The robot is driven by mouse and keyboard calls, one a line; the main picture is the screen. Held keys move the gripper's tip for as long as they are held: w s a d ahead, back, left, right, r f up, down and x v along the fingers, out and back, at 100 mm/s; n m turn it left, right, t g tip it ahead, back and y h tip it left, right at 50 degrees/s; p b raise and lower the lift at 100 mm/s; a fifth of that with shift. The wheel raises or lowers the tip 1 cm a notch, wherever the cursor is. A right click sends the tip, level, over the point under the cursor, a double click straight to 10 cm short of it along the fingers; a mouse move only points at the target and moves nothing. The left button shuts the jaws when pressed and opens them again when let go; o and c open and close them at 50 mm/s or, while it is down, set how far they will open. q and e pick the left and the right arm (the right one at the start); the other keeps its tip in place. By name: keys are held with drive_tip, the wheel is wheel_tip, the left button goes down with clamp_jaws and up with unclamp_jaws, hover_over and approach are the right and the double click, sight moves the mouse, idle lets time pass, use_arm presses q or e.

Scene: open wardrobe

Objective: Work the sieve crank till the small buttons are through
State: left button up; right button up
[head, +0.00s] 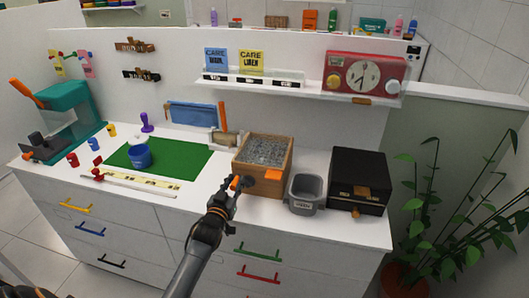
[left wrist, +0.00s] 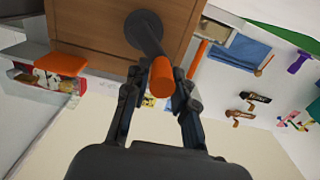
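The sieve is a wooden box (head: 285,165) on the white counter, with a grey speckled fill (head: 263,150) on top. I cannot make out single buttons in it. A dark crank (left wrist: 144,32) sits on its front face and ends in an orange handle (left wrist: 161,77). The handle also shows in the head view (head: 235,183). My left gripper (head: 232,190) is at the handle. In the left wrist view its fingers (left wrist: 160,88) lie close on both sides of the handle and look closed on it. My right gripper is not in view.
A grey bin (head: 306,205) and a black box (head: 358,182) stand right of the sieve.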

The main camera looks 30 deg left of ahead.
use_arm(q)
drive_tip(key=shift+o, duration=0.2)
drive_tip(key=shift+w+d, duration=0.15)
drive_tip(key=shift+d, duration=0.8)
drive_tip(key=d, duration=0.2)
drive_tip(key=shift+w+d+f, duration=0.1)
drive_tip(key=shift+w+d, duration=0.2)
drive_tip(key=shift+d, duration=0.05)
drive_tip(key=shift+c, duration=0.2)
drive_tip(key=shift+w+d, duration=0.2)
drive_tip(key=shift+d, duration=0.05)
drive_tip(key=shift+s+a, duration=0.1)
drive_tip(key=shift+a, duration=0.1)
drive_tip(key=shift+s+a, duration=0.15)
drive_tip(key=shift+a, duration=0.45)
drive_tip(key=shift+s+a+p, duration=0.2)
drive_tip(key=shift+a, duration=0.7)
drive_tip(key=shift+s+a+p, duration=0.15)
drive_tip(key=shift+s+a, duration=0.05)
drive_tip(key=shift+a, duration=0.7)
